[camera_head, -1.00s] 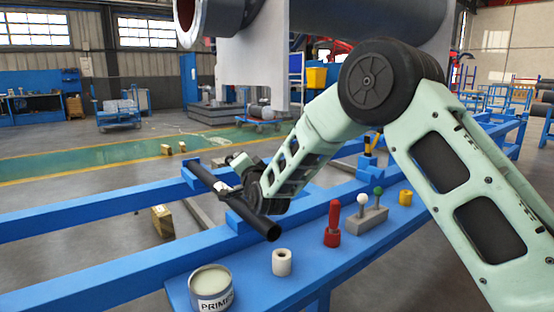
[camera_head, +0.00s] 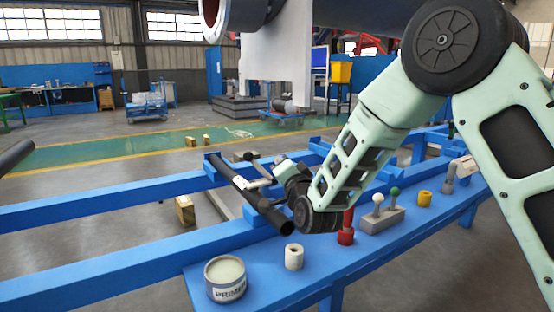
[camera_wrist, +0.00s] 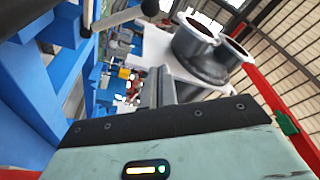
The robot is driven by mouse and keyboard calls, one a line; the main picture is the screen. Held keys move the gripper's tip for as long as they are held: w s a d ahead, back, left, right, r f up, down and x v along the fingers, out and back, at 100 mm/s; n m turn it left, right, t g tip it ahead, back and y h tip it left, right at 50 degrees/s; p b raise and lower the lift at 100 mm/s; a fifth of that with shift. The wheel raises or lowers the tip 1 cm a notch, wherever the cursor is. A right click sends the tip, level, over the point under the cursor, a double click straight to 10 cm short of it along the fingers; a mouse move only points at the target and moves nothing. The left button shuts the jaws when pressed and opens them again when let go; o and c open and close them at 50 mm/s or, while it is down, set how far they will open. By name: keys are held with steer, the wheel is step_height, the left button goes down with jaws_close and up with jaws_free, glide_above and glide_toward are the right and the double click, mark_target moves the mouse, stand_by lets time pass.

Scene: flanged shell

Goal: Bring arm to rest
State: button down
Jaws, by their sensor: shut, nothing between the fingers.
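My arm (camera_head: 370,140) reaches in from the right in the head view and bends down at its elbow. My gripper (camera_head: 256,172) is at its far end, small and partly lost against a dark pipe (camera_head: 268,213). The pipe lies tilted across the blue rails; I cannot tell from this view whether the gripper touches it. In the wrist view my gripper's fingers (camera_wrist: 159,88) are together with nothing between them, pointing toward a large grey flanged shell (camera_wrist: 203,52).
A blue bench (camera_head: 290,283) carries a primer can (camera_head: 225,279), a white ring (camera_head: 293,257), a red-handled tool (camera_head: 346,235) partly behind my wrist, a grey block with knobs (camera_head: 381,219) and a yellow ring (camera_head: 425,199). Blue rails (camera_head: 110,197) cross the left.

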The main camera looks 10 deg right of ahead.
stand_by(0.3)
steer(key=s+a+f+n+g+y, duration=0.1)
steer(key=s+a+f+n+g, duration=0.1)
steer(key=s+a+n+g, duration=0.3)
steer(key=s+a+f+n+g+y, duration=0.1)
steer(key=s+f+g, duration=0.1)
steer(key=s, duration=0.6)
steer(key=s+a+f+n+g+y, duration=0.1)
steer(key=s+a+f+n+g, duration=0.25)
steer(key=s, duration=0.25)
steer(key=s+d+f+n+g+h, duration=0.15)
steer(key=s+d+n+g, duration=0.25)
steer(key=s, duration=0.8)
steer(key=s+d+f+n+g+h, duration=0.1)
steer(key=s+d+n+g+h, duration=0.25)
steer(key=s, duration=0.75)
step_height(320, 180, up, 30)
steer(key=s+g+p, duration=0.1)
steer(key=p, duration=2.8)
steer(key=shift+s+d+f, duration=0.25)
steer(key=shift+s+d, duration=0.05)
steer(key=shift+s, duration=0.05)
